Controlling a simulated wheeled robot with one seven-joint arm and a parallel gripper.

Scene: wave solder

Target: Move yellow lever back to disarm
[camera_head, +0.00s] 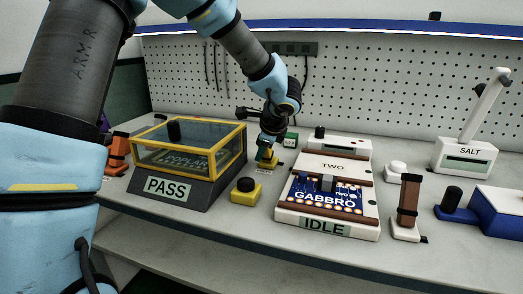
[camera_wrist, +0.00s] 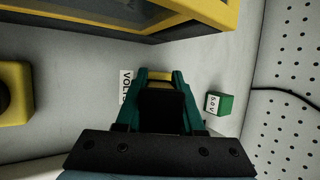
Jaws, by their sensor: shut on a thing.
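The yellow lever (camera_head: 269,163) stands on the bench between the yellow-framed PASS box and the white GABBRO station. My gripper (camera_head: 266,153) reaches down onto it from above. In the wrist view, the teal fingers of my gripper (camera_wrist: 160,90) are closed around a dark block, with a yellow part (camera_wrist: 160,75) of the lever showing at their far end. The fingers hide most of the lever, so its tilt cannot be told. A white label (camera_wrist: 126,87) with partly covered lettering lies beside the fingers.
The PASS box (camera_head: 190,150) stands close on the left. A yellow block with a black knob (camera_head: 246,191) is in front. The white GABBRO station (camera_head: 328,190) is on the right. A small green block (camera_wrist: 219,103) sits near the pegboard (camera_head: 390,80).

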